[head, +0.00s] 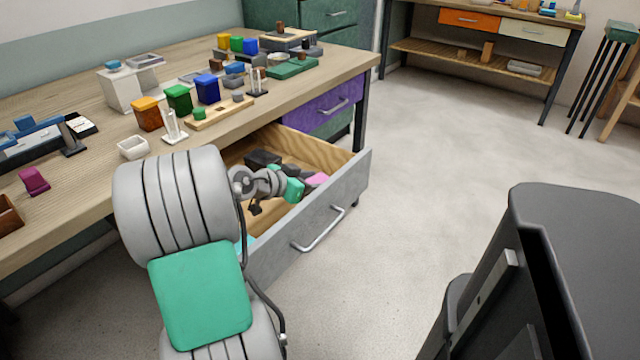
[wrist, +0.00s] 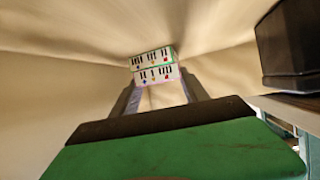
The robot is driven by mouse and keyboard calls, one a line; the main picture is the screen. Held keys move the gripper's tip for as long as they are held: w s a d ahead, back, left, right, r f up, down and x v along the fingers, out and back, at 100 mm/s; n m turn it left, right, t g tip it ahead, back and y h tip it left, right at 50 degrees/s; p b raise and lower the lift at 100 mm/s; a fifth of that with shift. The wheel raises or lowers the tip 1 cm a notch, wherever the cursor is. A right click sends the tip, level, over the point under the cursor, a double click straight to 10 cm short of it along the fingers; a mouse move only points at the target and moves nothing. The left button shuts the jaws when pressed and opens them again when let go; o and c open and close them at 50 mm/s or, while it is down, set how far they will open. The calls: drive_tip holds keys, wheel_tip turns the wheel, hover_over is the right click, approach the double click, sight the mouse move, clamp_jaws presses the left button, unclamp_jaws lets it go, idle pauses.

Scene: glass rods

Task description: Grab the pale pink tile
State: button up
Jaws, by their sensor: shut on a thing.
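The pale pink tile (head: 317,179) shows in the head view inside the open drawer, at the end of my gripper (head: 306,183). In the wrist view, two small pale faces with black bars and coloured marks appear one above the other. The lower one (wrist: 156,75) has a pinkish edge and sits between the fingertips of my gripper (wrist: 158,84); the upper one (wrist: 152,57) has a green edge. My gripper is shut on the pale pink tile. The fingers partly hide its sides, and whether the two pieces touch is unclear.
The grey-fronted drawer (head: 325,215) is pulled out around my gripper, its walls close by. A dark box (head: 262,159) lies in it and shows at right in the wrist view (wrist: 288,42). The workbench (head: 75,195) above holds coloured containers and blocks.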

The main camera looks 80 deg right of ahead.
drive_tip(key=c, duration=0.3)
drive_tip(key=shift+r, duration=0.1)
